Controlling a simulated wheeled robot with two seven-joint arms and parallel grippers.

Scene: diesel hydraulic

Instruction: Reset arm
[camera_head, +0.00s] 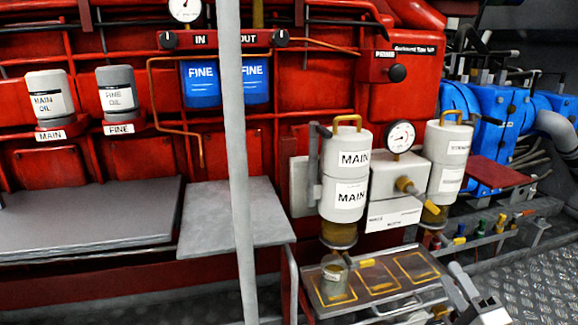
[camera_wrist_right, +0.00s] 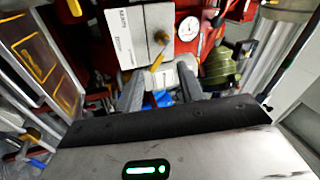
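My right gripper (camera_head: 466,290) shows at the bottom right of the head view, just right of a low tray (camera_head: 350,301) with yellow-outlined squares. In the right wrist view its two grey fingers (camera_wrist_right: 160,84) stand apart, and I see nothing held between them. Machine parts show beyond the gap. My left gripper is out of view.
A grey post (camera_head: 236,170) stands in front of the red engine (camera_head: 320,90). A glass jar (camera_head: 334,280) stands on the tray's left square. MAIN canisters (camera_head: 345,185) hang above. Grey shelves (camera_head: 90,218) at left are bare. Patterned floor (camera_head: 530,285) lies at right.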

